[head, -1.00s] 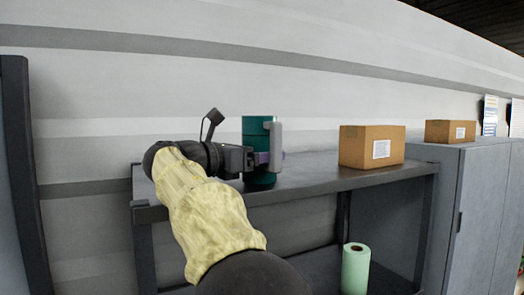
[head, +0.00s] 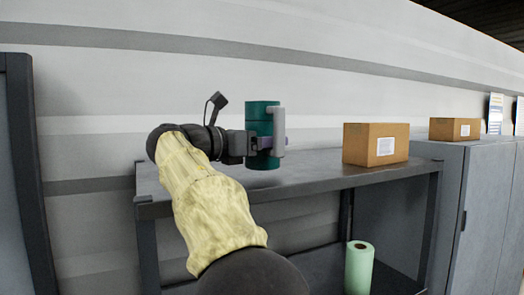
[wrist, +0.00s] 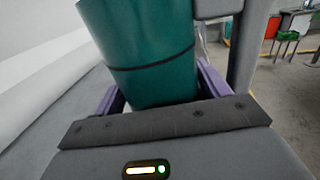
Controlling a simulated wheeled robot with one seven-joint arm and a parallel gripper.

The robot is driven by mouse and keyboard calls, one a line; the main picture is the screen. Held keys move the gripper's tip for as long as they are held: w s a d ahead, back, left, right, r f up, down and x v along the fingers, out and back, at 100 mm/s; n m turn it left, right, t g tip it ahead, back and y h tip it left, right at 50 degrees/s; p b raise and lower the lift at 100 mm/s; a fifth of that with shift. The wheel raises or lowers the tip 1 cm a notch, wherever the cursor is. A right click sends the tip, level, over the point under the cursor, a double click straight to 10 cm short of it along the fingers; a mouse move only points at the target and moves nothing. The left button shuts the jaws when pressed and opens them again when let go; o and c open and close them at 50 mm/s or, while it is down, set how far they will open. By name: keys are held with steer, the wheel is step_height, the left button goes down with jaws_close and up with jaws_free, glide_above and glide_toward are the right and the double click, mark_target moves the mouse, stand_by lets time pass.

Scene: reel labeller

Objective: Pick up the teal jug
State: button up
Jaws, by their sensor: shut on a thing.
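The teal jug (head: 262,120) is a dark teal cylinder with a grey handle (head: 279,132) on its right side. It is upright and appears held a little above the shelf top in the head view. My gripper (head: 262,144) is shut on the jug from the left, with its fingers around the body. In the wrist view the teal jug (wrist: 150,65) fills the space between the purple fingers of my gripper (wrist: 158,98). The handle there runs along the right. The jug's far side and base are hidden in the wrist view.
The grey shelf unit (head: 310,178) stands under the jug. A cardboard box (head: 358,145) sits on its top to the right, with bare surface between. A green roll (head: 358,268) stands on the lower shelf. Another box (head: 447,129) sits on a grey cabinet (head: 478,195). A wall is behind.

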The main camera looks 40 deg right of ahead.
mark_target(263, 104)
steer(key=shift+r+p, duration=0.3)
steer(key=shift+r, duration=3.6)
